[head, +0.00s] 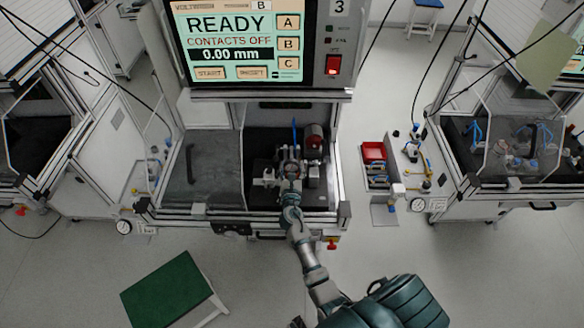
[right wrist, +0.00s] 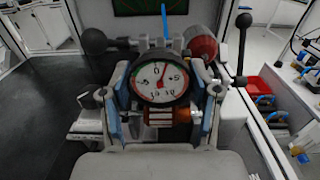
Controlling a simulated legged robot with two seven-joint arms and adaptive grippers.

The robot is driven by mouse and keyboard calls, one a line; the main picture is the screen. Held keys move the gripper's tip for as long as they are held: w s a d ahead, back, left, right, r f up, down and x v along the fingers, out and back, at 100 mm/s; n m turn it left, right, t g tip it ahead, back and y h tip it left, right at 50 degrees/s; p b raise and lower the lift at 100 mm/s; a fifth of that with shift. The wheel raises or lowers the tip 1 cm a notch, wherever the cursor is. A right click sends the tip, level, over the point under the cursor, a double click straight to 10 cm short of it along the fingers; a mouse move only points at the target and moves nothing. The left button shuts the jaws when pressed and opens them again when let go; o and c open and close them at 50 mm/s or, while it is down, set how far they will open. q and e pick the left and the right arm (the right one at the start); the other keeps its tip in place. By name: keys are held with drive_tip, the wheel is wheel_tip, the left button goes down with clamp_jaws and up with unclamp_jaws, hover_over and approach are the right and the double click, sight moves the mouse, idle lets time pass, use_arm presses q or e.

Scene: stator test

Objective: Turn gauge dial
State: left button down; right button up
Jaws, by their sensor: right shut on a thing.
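The gauge dial (right wrist: 163,80) shows in the right wrist view. It has a black rim, a white face with numbers and a red needle. My right gripper (right wrist: 158,100) has its fingers on both sides of the dial and is shut on it. A copper-coloured part (right wrist: 160,117) sits just below the dial between the fingers. In the head view my right gripper (head: 291,172) reaches into the open right side of the test station, and the dial is small and partly hidden there. My left gripper is not in view.
A clear panel (head: 205,172) covers the left side.

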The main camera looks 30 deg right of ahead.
drive_tip(key=shift+d, duration=0.25)
drive_tip(key=shift+a+m, duration=0.1)
drive_tip(key=shift+m, duration=0.4)
drive_tip(key=m, duration=0.1)
drive_tip(key=m+b, duration=0.1)
drive_tip(key=shift+a+f+m, duration=0.1)
drive_tip(key=shift+a+m, duration=0.1)
drive_tip(key=shift+m, duration=1)
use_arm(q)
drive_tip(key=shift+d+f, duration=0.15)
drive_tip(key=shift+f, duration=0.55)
use_arm(e)
drive_tip(key=shift+d, duration=0.1)
drive_tip(key=o, duration=1.2)
drive_tip(key=shift+c, duration=0.2)
